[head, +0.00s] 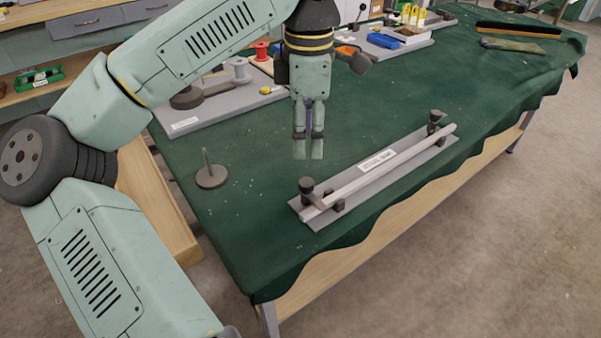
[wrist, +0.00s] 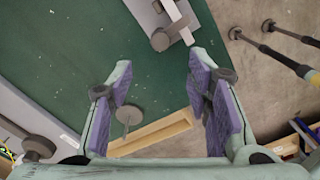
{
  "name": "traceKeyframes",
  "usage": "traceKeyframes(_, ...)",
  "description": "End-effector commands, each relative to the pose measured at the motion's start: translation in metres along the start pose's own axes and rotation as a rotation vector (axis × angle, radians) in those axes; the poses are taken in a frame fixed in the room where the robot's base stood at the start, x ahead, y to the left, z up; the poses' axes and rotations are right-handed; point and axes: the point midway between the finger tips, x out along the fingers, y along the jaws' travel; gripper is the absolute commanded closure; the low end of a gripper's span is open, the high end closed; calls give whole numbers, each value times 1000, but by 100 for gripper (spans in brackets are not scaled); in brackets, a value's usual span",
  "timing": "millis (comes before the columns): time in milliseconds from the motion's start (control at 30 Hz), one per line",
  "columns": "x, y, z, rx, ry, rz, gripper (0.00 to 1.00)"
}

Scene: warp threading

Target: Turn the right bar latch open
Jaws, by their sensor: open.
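A grey plate (head: 362,193) lies on the green cloth and carries a pale long bar (head: 385,172) with a label beside it. A dark knobbed latch stands at each end: the right bar latch (head: 435,120) at the far right end and the left one (head: 306,188) at the near end. My gripper (head: 308,150) points down above the cloth, behind and left of the plate, apart from both latches. In the wrist view my gripper (wrist: 158,75) is open and empty. One end of the plate, with a dark latch (wrist: 160,40), shows at the top there.
A dark disc with an upright pin (head: 211,176) stands left of the plate. A grey board (head: 222,105) with spools lies behind my gripper, and another tray (head: 385,45) holds coloured parts farther back. The table's front edge (head: 400,218) runs close along the plate. Cloth right of it is clear.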

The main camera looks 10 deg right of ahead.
Motion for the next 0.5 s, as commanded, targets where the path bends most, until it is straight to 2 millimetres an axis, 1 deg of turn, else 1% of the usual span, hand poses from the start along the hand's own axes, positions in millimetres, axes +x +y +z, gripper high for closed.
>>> traceKeyframes(300,57,-1,1,2,-6,-4,55)
traceKeyframes(400,74,-2,2,3,-8,-3,55)
traceKeyframes(500,86,-1,1,2,-7,-3,55)
